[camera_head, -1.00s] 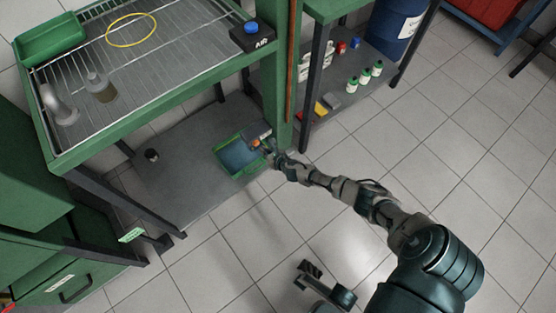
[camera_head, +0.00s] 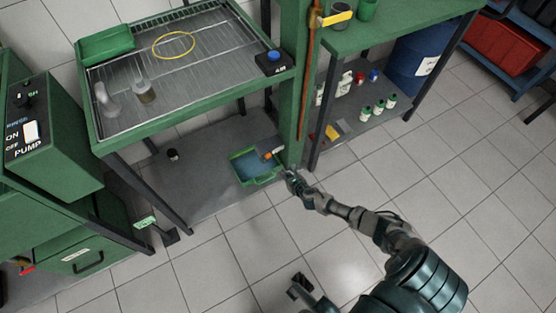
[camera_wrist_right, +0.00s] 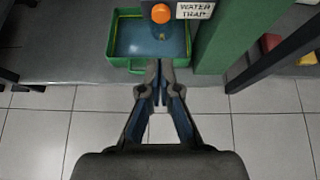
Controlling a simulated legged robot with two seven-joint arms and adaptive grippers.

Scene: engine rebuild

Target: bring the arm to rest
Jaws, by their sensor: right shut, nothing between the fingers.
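My right gripper (camera_head: 290,174) is shut and empty in the head view, beside the green post and just off the near right corner of a green tray (camera_head: 252,180) on the low grey shelf. In the right wrist view the right gripper (camera_wrist_right: 158,65) points at the front edge of the tray (camera_wrist_right: 122,62); its fingers are together with nothing between them. An orange knob (camera_wrist_right: 161,13) and a "WATER TRAP" label (camera_wrist_right: 195,10) show above the tray.
A green wash bench (camera_head: 190,75) with a yellow ring (camera_head: 174,44) stands above the shelf. The green post (camera_head: 292,90) is close to my right gripper. Bottles (camera_head: 378,108) and a blue drum (camera_head: 418,62) are at the right. The tiled floor (camera_head: 480,190) is clear.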

